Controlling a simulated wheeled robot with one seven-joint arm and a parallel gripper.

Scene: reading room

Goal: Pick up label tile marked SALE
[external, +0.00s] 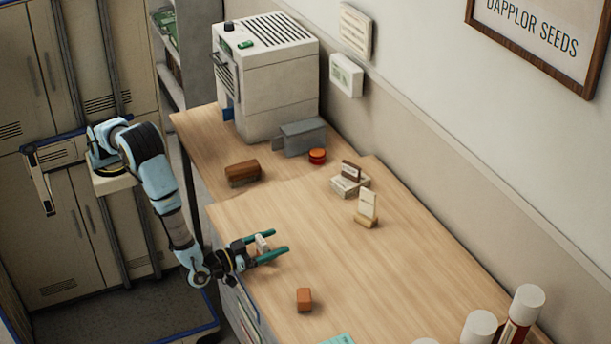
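My gripper (285,241) is low over the near left edge of the wooden counter, its two green fingers spread apart and pointing right. A small pale block-like piece (262,243) stands between the fingers, near their base; I cannot tell whether they touch it. No word SALE can be read on any piece. A pale upright tile (369,202) stands in a small wooden holder (366,221) farther right.
An orange-brown block (304,299) lies right of my gripper. A brown box (242,173), grey metal holder (302,137), red round object (317,155) and white machine (265,80) stand toward the back. White-capped tubes (520,310) stand front right. The counter's middle (310,225) is clear.

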